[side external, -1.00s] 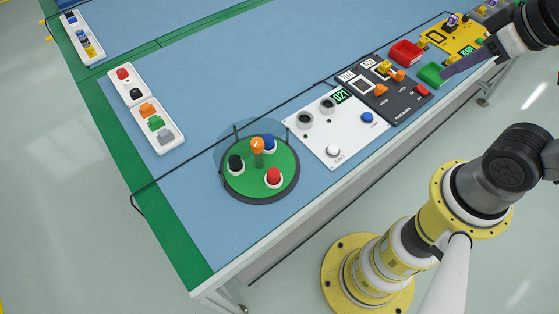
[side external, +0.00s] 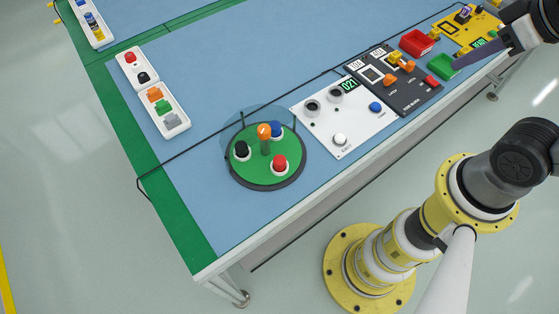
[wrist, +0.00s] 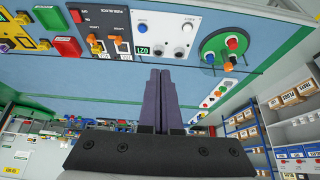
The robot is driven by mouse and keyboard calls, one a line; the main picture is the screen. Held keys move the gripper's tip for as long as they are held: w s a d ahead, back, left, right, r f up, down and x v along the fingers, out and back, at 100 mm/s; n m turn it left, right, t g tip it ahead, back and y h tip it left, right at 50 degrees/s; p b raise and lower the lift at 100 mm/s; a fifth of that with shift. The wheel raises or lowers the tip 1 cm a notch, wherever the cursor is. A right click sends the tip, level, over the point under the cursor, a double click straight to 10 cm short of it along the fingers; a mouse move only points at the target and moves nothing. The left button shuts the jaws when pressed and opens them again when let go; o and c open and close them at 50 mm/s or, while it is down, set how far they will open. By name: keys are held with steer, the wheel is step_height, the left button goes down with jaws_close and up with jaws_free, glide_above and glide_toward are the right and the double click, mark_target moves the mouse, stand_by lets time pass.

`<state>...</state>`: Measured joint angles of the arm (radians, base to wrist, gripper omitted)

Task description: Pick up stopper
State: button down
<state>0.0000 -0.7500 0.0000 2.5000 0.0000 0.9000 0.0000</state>
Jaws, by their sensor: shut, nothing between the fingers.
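Several round knobs that look like stoppers are in view; I cannot tell which one the task names. A red one (side external: 279,162), a black one (side external: 241,150) and a blue one (side external: 276,130) stand in white collars on the green turntable (side external: 262,175), around an orange-topped post (side external: 264,132). Another red one (side external: 130,57) and a black one (side external: 144,77) sit in a white tray at the left. My gripper (side external: 458,66) is shut and empty, by the green bin at the right. In the wrist view, its dark fingers (wrist: 162,72) lie together, well apart from the turntable (wrist: 213,42).
A white panel (side external: 325,145) with knobs stands right of the turntable, then a dark fuse panel (side external: 408,103), a red bin (side external: 404,43) and a green bin (side external: 439,68). A tray (side external: 154,93) holds orange, green and grey pieces. The blue mat's middle (side external: 230,65) is clear.

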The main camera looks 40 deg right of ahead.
steer(key=c, duration=0.8)
jaws_free()
steer(key=shift+o, duration=0.2)
